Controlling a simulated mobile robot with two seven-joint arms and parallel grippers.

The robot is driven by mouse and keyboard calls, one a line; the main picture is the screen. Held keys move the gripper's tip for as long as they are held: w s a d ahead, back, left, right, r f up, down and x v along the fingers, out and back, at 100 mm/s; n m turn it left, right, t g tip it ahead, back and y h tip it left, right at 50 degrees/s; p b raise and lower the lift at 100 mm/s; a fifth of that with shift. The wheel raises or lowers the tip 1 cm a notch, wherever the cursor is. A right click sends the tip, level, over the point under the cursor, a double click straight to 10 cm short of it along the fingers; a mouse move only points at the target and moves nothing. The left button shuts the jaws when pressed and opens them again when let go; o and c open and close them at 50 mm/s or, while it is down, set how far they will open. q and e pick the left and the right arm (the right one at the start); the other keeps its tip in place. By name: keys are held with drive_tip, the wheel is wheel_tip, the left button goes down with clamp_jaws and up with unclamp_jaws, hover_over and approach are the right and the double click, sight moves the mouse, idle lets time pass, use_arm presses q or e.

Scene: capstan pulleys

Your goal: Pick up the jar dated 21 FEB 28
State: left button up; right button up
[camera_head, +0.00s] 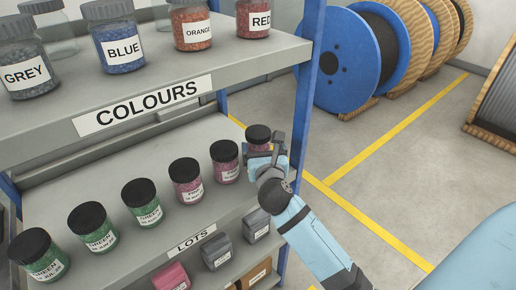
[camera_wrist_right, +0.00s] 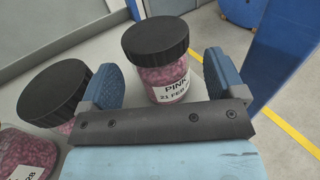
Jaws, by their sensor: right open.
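In the head view this jar (camera_head: 258,133) is at the right end of the lower shelf's row, mostly hidden behind my right gripper (camera_head: 266,158). My left gripper is not in view.
Another pink jar (camera_head: 224,162) stands just left, close to the left finger in the wrist view (camera_wrist_right: 55,95). A further pink jar (camera_head: 186,181) and green jars (camera_head: 143,202) continue the row.

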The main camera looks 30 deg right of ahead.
drive_tip(key=x, duration=0.5)
drive_tip(key=shift+w+a+b, duration=0.1)
drive_tip(key=shift+w+b, duration=0.15)
drive_tip(key=shift+b, duration=0.05)
drive_tip(key=c, duration=0.8)
